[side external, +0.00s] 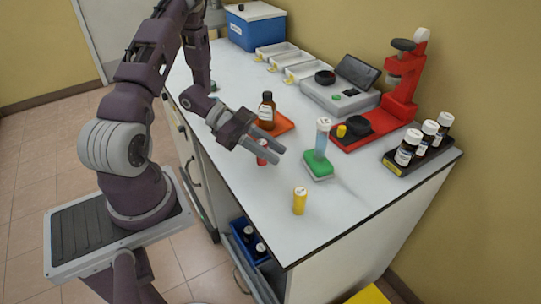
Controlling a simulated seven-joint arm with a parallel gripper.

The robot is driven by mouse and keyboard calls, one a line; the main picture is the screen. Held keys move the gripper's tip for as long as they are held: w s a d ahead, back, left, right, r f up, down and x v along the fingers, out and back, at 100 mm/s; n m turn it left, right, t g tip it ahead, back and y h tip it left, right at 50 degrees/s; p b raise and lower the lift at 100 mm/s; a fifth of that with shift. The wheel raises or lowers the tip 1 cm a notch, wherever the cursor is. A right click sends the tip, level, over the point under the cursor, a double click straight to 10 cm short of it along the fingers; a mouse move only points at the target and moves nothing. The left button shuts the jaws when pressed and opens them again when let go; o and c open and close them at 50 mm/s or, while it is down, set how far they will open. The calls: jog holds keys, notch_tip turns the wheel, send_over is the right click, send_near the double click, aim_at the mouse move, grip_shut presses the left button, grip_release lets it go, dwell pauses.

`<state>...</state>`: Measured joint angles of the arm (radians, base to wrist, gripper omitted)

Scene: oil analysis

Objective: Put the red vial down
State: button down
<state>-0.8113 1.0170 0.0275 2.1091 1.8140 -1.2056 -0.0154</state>
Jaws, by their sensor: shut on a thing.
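The red vial (262,158) is near the middle of the worktop, partly hidden by my gripper's fingers. My gripper (277,154) reaches in from the left, low over the worktop, and is shut on the red vial. The vial looks upright. I cannot tell whether its base touches the worktop.
A brown bottle (266,112) stands on an orange tray (286,123) just behind my gripper. A clear tube (322,139) stands in a green-topped block (318,168) to the right. A yellow vial (300,201) stands in front. The white worktop (345,215) is clear at front right.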

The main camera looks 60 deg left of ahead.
jog(key=shift+f, duration=0.75)
jog(key=shift+f, duration=0.1)
jog(key=c, duration=1.1)
grip_release()
jog(key=shift+c, duration=0.2)
jog(key=shift+a+r, duration=0.1)
jog(key=shift+r, duration=0.1)
jog(key=v, duration=1.2)
